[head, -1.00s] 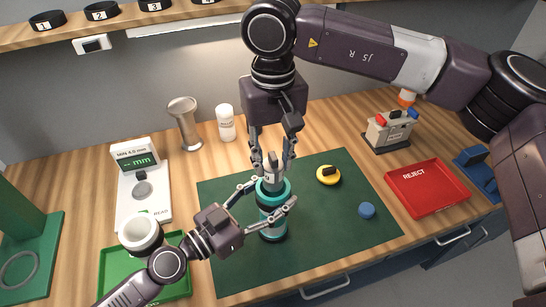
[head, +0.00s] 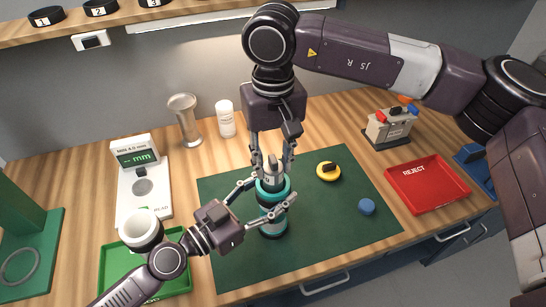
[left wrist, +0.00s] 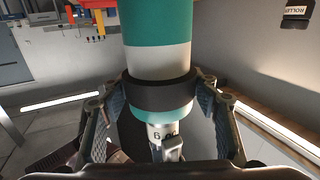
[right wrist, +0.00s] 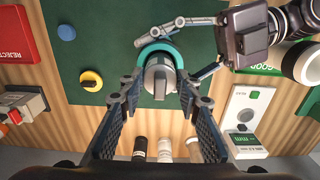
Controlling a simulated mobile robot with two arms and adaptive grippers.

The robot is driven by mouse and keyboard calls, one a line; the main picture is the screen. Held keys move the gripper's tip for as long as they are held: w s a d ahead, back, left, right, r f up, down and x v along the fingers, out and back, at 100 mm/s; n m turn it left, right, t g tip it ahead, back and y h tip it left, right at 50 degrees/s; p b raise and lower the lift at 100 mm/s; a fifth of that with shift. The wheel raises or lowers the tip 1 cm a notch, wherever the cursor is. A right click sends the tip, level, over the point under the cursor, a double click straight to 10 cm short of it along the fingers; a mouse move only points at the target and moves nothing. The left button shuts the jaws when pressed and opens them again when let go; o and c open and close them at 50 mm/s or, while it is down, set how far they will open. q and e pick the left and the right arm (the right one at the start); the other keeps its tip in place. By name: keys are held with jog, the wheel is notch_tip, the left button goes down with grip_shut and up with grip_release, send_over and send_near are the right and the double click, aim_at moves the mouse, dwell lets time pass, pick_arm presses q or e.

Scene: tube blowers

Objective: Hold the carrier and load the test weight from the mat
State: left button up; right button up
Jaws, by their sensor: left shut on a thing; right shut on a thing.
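The carrier (head: 273,223) is an upright teal and pale cylinder with dark bands, over the dark green mat (head: 340,235). My left gripper (head: 266,198) is shut around its upper part; the left wrist view shows the fingers on both sides of a black band (left wrist: 160,97). The test weight (head: 271,177), pale with a grey top, is upright at the carrier's mouth. My right gripper (head: 272,158) is shut on it from above. In the right wrist view the weight (right wrist: 158,80) sits within the teal rim (right wrist: 150,51). Its lower part is hidden inside the carrier.
A yellow knobbed disc (head: 328,172) and a blue piece (head: 367,206) lie on the mat's right side. A red REJECT tray (head: 427,186) is at right, a green tray (head: 178,282) at lower left. A gauge (head: 142,185) stands at left.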

jog(key=shift+f, duration=1.3)
jog(key=o, duration=2.4)
jog(key=o, duration=0.3)
jog(key=shift+o, duration=0.2)
notch_tip(320, 180, up, 12)
